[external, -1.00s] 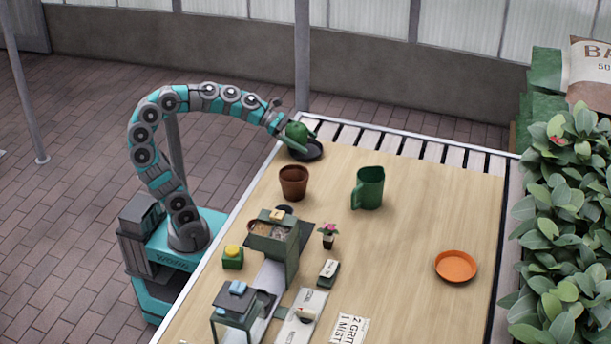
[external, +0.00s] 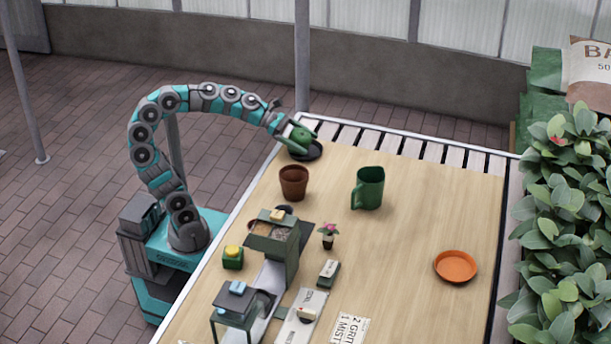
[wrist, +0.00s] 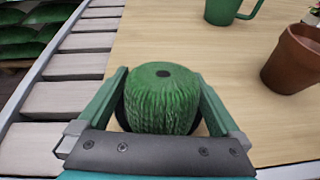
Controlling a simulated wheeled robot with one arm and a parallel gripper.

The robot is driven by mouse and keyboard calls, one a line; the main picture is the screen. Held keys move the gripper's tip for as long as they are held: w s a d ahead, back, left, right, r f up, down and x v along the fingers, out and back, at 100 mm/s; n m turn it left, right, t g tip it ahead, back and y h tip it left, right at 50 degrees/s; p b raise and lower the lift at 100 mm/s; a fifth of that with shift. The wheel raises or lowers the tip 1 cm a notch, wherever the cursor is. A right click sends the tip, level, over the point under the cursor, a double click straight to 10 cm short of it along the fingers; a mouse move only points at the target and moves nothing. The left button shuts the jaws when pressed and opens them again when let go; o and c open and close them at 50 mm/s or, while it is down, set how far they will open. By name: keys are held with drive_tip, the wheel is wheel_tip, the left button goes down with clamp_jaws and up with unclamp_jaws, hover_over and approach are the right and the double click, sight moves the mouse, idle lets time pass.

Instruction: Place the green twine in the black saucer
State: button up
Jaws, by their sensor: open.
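The green twine (external: 301,134) is a ball resting in the black saucer (external: 311,153) at the table's far left corner. In the wrist view the twine (wrist: 163,97) sits between the fingers, with a dark hole in its top. Only slivers of the saucer (wrist: 121,113) show around it there; the twine hides the rest. My gripper (external: 300,140) is open, its fingers on either side of the twine. In the wrist view a narrow gap shows beside each finger of the gripper (wrist: 163,95).
A terracotta pot (external: 294,183) and a green jug (external: 368,188) stand near the saucer. An orange saucer (external: 455,266) lies at the right. A slatted strip (external: 400,143) runs along the far edge.

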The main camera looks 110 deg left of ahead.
sight(292, 131)
drive_tip(key=v, duration=0.4)
drive_tip(key=shift+s+a+r+p, duration=0.1)
drive_tip(key=shift+s+r+p, duration=0.15)
drive_tip(key=shift+p, duration=0.1)
drive_tip(key=shift+s+r, duration=0.15)
drive_tip(key=shift+s, duration=0.3)
